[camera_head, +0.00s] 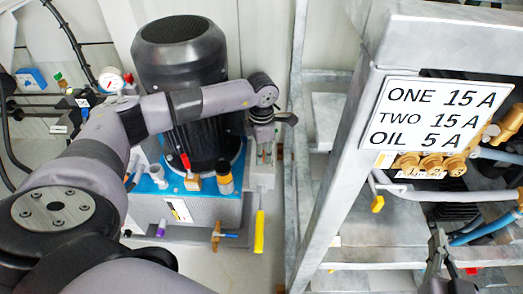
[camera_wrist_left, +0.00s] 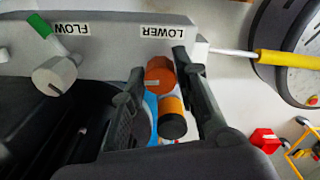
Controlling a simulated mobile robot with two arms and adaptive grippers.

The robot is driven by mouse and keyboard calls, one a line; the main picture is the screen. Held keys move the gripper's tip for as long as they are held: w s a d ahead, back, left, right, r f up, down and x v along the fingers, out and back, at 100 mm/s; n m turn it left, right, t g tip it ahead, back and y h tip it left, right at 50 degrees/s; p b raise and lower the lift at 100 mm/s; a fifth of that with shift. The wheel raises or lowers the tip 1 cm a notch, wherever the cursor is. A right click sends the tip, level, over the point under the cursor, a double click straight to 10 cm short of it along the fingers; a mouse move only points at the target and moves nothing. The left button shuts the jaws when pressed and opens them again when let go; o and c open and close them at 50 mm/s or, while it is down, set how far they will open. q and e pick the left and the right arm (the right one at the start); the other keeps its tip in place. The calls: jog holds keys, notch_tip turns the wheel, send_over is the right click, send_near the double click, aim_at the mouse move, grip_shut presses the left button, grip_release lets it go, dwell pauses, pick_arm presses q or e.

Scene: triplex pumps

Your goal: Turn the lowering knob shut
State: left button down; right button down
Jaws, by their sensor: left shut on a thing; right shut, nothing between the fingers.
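The lowering knob (camera_wrist_left: 160,72), a brown-orange round knob, sits by the LOWER label (camera_wrist_left: 168,32) on a grey block in the left wrist view. My left gripper (camera_wrist_left: 158,66) has one finger on each side of the knob and is shut on it. In the head view my left gripper (camera_head: 264,150) points down beside the black motor (camera_head: 180,60). The knob is hidden there, and its turn angle cannot be told. My right gripper (camera_head: 438,262) is shut and empty at the lower right of the head view.
An orange-and-black cylinder (camera_wrist_left: 172,118) lies close to the knob. A grey knob (camera_wrist_left: 54,76) sits by the FLOW label, with a green-tipped lever near it. A yellow-handled lever (camera_head: 259,232) sticks out from the unit. A metal frame (camera_head: 335,150) with a sign stands right.

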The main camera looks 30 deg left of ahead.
pick_arm(q)
jog(key=shift+m, duration=0.7)
jog(key=c, duration=1.2)
grip_release()
jog(key=shift+c, duration=0.2)
notch_tip(320, 180, up, 12)
